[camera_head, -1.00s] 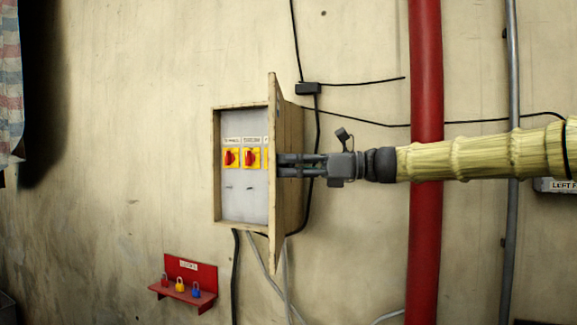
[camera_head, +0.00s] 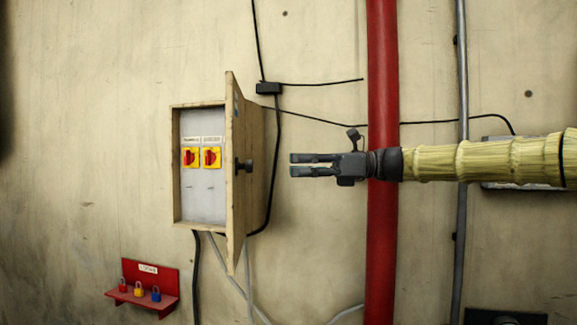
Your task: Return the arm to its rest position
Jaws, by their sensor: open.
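My gripper (camera_head: 292,164) is open and empty, its two dark fingers pointing left. It is in front of the wall, to the right of the electrical box. My arm (camera_head: 480,160), in a yellowish sleeve, reaches in level from the right edge. The box door (camera_head: 236,170) stands open, seen nearly edge-on, with a dark knob (camera_head: 244,165) on it. A clear gap lies between my fingertips and the knob. Inside the box, on a grey panel (camera_head: 203,205), are two red-and-yellow switches, one on the left (camera_head: 190,157) and one on the right (camera_head: 211,157).
A red pipe (camera_head: 381,250) and a thin grey pipe (camera_head: 460,270) run up the wall behind my arm. Black cables (camera_head: 325,83) cross the wall. A red shelf (camera_head: 150,285) with small padlocks is at lower left. The wall below my arm looks mostly clear.

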